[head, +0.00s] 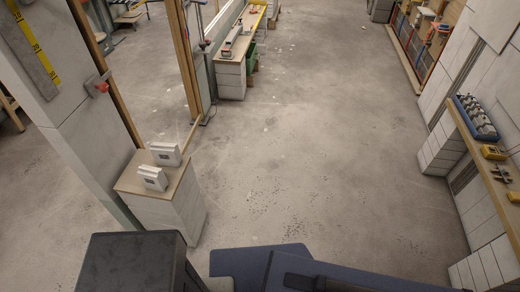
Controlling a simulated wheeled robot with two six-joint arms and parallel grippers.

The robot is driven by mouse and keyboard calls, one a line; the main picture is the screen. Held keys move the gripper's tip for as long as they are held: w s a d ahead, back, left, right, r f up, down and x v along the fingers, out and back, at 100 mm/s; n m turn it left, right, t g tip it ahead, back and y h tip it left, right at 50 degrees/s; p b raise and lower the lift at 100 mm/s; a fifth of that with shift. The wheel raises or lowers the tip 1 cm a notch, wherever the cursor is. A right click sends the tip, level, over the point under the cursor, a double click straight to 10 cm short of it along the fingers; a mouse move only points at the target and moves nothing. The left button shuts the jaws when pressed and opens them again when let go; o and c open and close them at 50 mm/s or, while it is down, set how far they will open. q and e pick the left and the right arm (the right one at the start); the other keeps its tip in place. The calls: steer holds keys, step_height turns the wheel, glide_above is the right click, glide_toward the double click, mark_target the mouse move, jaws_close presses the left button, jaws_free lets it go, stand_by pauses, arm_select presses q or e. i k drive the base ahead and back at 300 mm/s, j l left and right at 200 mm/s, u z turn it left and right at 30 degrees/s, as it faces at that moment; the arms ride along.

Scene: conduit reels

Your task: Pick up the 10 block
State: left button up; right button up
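Two white blocks stand on a small wooden-topped stand (128,180) at the left. The rear block (165,154) and the front block (152,178) each have a small dark label on the face. The labels are too small to read, so I cannot tell which one, if either, is the 10 block. Neither of my grippers is in view.
The concrete floor (310,150) in the middle is clear. A bench (232,70) stands farther back. At the right, a wall-side counter (470,145) holds a blue tray (475,118) and small yellow items.

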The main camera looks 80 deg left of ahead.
mark_target(153, 178)
steer(key=u, duration=0.5)
steer(key=k+u, duration=0.15)
steer(key=u, duration=0.8)
steer(key=k+u, duration=0.1)
steer(key=u, duration=0.4)
steer(key=k+j+u, duration=0.2)
steer(key=u, duration=0.25)
steer(key=k+j+u, duration=0.1)
steer(key=j+u, duration=0.3)
steer(key=k+j, duration=0.1)
steer(key=j, duration=0.25)
steer(key=k+j+u, duration=0.15)
steer(key=j, duration=0.5)
steer(key=k+u, duration=0.05)
steer(key=k, duration=0.05)
